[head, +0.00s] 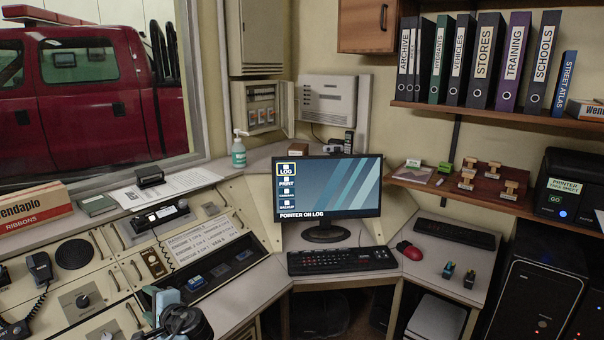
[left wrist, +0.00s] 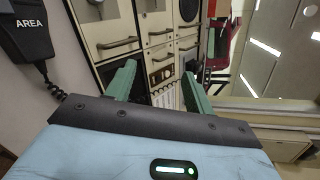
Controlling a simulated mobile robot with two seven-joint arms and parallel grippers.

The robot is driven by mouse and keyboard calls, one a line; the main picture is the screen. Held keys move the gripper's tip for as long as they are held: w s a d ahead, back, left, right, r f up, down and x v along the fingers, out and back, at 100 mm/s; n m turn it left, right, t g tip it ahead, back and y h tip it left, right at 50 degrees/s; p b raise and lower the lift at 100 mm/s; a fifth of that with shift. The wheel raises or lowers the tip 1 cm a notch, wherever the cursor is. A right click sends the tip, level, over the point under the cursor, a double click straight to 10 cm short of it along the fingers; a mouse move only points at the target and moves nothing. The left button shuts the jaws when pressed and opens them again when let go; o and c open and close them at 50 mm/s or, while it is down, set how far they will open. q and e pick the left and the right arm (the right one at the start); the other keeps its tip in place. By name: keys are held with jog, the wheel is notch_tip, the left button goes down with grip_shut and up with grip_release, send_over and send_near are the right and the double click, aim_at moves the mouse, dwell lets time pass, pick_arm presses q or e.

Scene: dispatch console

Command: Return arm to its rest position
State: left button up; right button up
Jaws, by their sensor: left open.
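My left gripper (head: 165,302) is low at the left in the head view, in front of the console's sloped panel (head: 113,262). In the left wrist view its two green fingers (left wrist: 158,78) stand apart with nothing between them, so it is open and empty. The console panel with its handles (left wrist: 118,44) shows beyond the fingers and looks apart from them. In the head view much of the gripper is hidden by my own dark wrist. My right gripper is in neither view.
A handset (left wrist: 20,32) on a coiled cord is left of the gripper; one also hangs in the head view (head: 40,268). A monitor (head: 331,188), keyboard (head: 342,260) and red mouse (head: 409,250) occupy the desk to the right. Bare desk top (head: 240,290) lies between panel and keyboard.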

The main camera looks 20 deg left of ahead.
pick_arm(q)
jog(key=w+d+f+n+t+h, duration=0.1)
jog(key=w+d+n+t+h, duration=0.1)
jog(key=w+d+t+h, duration=0.45)
jog(key=w+d+f+n+t+h, duration=0.1)
jog(key=w+d+n+t+h, duration=0.1)
jog(key=w+d+t+h, duration=0.45)
jog(key=s+d+f+g+h, duration=0.1)
jog(key=s+d+f+g, duration=0.2)
jog(key=s+d+f, duration=0.65)
jog(key=s+d+f+g+h, duration=0.2)
jog(key=s+d+f+g, duration=0.3)
jog(key=s, duration=0.7)
jog(key=s+d+f, duration=0.1)
jog(key=s+d, duration=0.1)
jog(key=s, duration=0.6)
jog(key=s+d+f+n, duration=0.1)
jog(key=s+d+f, duration=0.1)
jog(key=s, duration=0.6)
jog(key=s+d+f+h, duration=0.1)
jog(key=s+d, duration=0.2)
jog(key=s, duration=0.5)
jog(key=shift+f+g, duration=0.3)
jog(key=shift+g, duration=0.1)
jog(key=shift+s, duration=0.1)
jog(key=shift+c, duration=0.3)
